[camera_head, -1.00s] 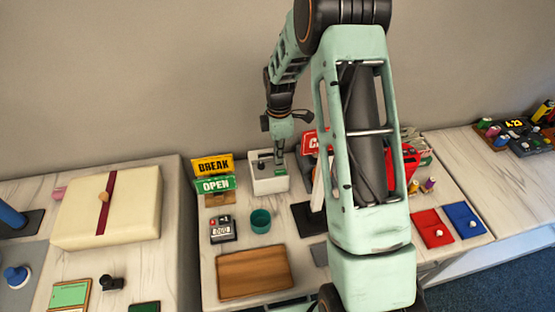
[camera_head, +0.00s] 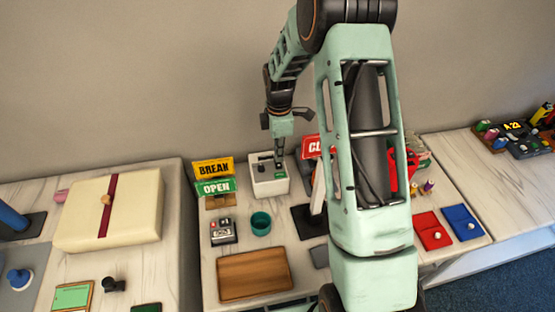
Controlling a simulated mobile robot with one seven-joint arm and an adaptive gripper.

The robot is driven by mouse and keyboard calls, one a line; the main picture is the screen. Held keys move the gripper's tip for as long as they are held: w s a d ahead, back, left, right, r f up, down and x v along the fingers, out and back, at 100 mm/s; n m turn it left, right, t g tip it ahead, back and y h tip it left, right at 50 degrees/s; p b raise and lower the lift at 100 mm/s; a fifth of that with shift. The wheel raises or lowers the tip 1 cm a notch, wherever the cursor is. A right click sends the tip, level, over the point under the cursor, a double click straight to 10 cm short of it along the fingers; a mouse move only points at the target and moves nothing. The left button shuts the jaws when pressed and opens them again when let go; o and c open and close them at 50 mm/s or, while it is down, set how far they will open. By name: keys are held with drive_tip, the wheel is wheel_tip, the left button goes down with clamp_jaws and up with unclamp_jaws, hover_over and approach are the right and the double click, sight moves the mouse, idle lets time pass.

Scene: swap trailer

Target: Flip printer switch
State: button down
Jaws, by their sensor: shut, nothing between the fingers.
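A small white box-shaped device (camera_head: 270,187), which looks like the printer, stands at the back of the middle table. Its top has a dark part and a small green part near my gripper. My gripper (camera_head: 279,168) points down with its fingers shut and empty, right over the device's top. I cannot tell whether the fingertips touch it. The switch itself is too small to make out, and the fingers may hide it.
Break and open signs (camera_head: 214,177) stand left of the device. In front are a teal cup (camera_head: 260,223), a small counter (camera_head: 223,232) and a wooden board (camera_head: 254,275). A red sign (camera_head: 311,147) stands close on the right, partly behind my arm.

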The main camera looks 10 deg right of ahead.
sight(279, 166)
drive_tip(key=shift+r+p, duration=1.1)
drive_tip(key=shift+r, duration=1.05)
